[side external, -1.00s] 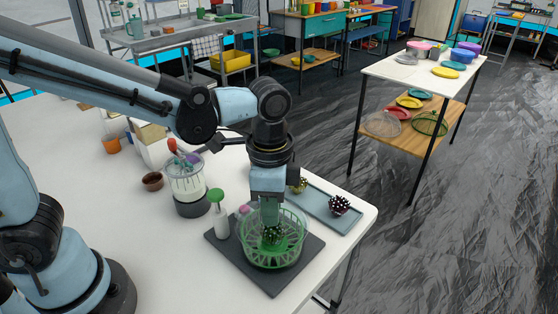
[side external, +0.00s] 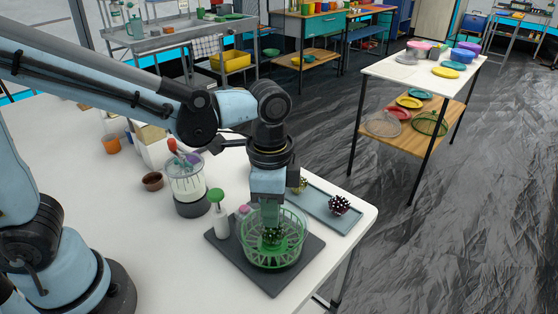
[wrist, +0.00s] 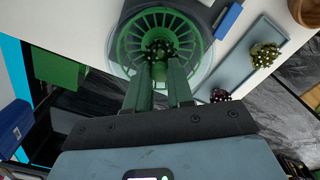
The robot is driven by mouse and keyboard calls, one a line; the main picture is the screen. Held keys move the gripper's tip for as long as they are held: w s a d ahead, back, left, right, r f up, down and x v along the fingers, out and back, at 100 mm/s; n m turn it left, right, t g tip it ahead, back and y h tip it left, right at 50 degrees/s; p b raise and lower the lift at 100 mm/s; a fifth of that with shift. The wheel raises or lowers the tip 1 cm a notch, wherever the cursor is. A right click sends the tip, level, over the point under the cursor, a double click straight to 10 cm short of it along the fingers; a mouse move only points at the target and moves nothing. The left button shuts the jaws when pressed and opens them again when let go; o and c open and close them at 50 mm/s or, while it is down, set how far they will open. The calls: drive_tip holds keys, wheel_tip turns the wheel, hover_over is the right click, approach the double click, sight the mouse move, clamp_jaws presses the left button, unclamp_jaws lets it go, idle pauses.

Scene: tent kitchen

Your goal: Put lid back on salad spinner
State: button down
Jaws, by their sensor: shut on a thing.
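The salad spinner is a clear bowl with a green slatted basket (side external: 296,243), on a dark square mat (side external: 232,257). It also shows in the wrist view (wrist: 195,35). My gripper (side external: 270,228) points straight down into the basket. Its fingers (wrist: 163,60) are shut on a dark green spiky thing (side external: 273,237) with pale dots, low at the basket's middle; it also shows in the wrist view (wrist: 157,49). The fingers partly hide this thing. I cannot make out a separate lid for the spinner.
A blue-grey tray (side external: 318,207) behind the spinner holds a yellowish spiky thing (side external: 299,185) and a dark purple one (side external: 339,204). A white bottle with a green top (side external: 221,218) stands close left. A clear jar (side external: 187,184) stands farther left. The table's front left is clear.

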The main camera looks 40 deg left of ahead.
drive_tip(key=c, duration=0.9)
unclamp_jaws()
drive_tip(key=shift+o, duration=0.3)
drive_tip(key=o, duration=0.4)
drive_tip(key=shift+r, duration=0.15)
drive_tip(key=shift+r, duration=3.35)
clamp_jaws()
